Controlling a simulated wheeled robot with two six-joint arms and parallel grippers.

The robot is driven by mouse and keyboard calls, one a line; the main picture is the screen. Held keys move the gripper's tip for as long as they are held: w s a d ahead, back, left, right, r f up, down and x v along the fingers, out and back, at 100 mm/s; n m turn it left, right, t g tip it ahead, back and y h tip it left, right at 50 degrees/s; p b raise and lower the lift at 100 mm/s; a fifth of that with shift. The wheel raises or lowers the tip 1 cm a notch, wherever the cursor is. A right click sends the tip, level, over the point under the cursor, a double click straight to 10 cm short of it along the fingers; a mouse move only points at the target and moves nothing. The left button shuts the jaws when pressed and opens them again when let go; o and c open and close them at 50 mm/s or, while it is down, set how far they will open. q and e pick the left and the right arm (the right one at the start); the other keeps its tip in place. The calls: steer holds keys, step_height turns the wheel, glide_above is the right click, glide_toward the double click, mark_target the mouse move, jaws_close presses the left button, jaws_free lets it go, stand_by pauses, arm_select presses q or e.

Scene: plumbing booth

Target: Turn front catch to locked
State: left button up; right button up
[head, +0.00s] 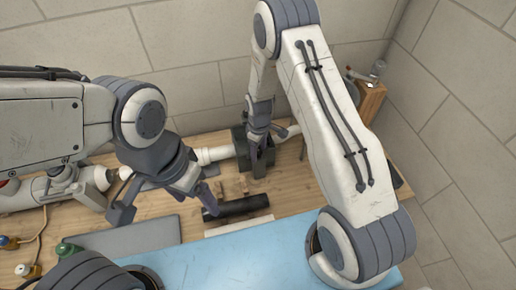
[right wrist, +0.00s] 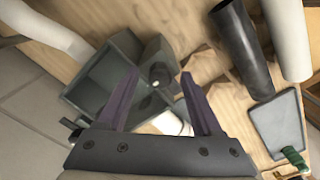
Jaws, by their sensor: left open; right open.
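A dark grey housing (head: 241,146) stands around the white pipe (head: 217,154) at the back of the bench. In the right wrist view the housing (right wrist: 98,75) looks like an open box, with a grey block (right wrist: 165,62) at its side. I cannot tell which part is the front catch or how it is set. My right gripper (head: 264,134) is open at the housing; in its wrist view the fingertips (right wrist: 159,78) lie either side of the block's near end. Contact is unclear. My left gripper (head: 165,207) is open and empty above the bench, left of the housing.
A black tube (head: 236,207) lies on the wooden bench in front of the housing. A grey plate (head: 140,236) and a blue surface (head: 235,254) are nearer. Valves with coloured caps (head: 68,250) stand at left.

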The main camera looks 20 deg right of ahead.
steer(key=shift+f, duration=0.1)
jaws_close()
